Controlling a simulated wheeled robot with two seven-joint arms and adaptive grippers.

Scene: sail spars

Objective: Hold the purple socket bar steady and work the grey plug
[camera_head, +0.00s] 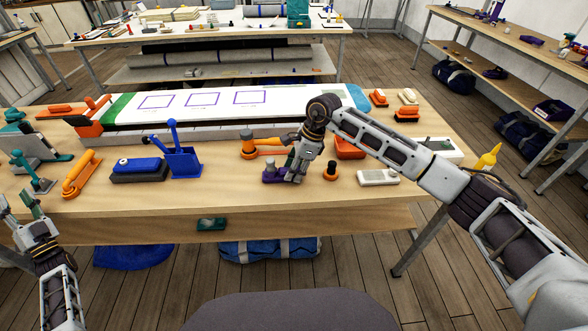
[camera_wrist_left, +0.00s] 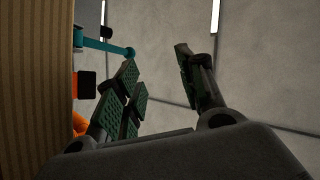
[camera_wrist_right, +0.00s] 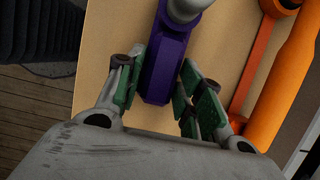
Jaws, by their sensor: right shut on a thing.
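The purple socket bar (camera_head: 269,178) lies on the near part of the workbench, partly hidden by my right gripper (camera_head: 296,175). In the right wrist view the purple bar (camera_wrist_right: 166,60) lies between my right fingers, which are shut on its near end. The grey plug (camera_wrist_right: 188,7) shows at the bar's far end, cut off by the top edge; I cannot tell how deep it sits. My left gripper (camera_head: 19,210) is at the far left, off the bench front, with its fingers apart and empty. The left wrist view also shows the open fingers (camera_wrist_left: 157,68).
An orange clamp-like tool (camera_head: 268,151) lies just behind the bar. A blue holder (camera_head: 183,162), a black and blue block (camera_head: 139,170) and an orange tool (camera_head: 80,175) stand to the left. An orange knob (camera_head: 331,171) and a white box (camera_head: 378,178) are to the right.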

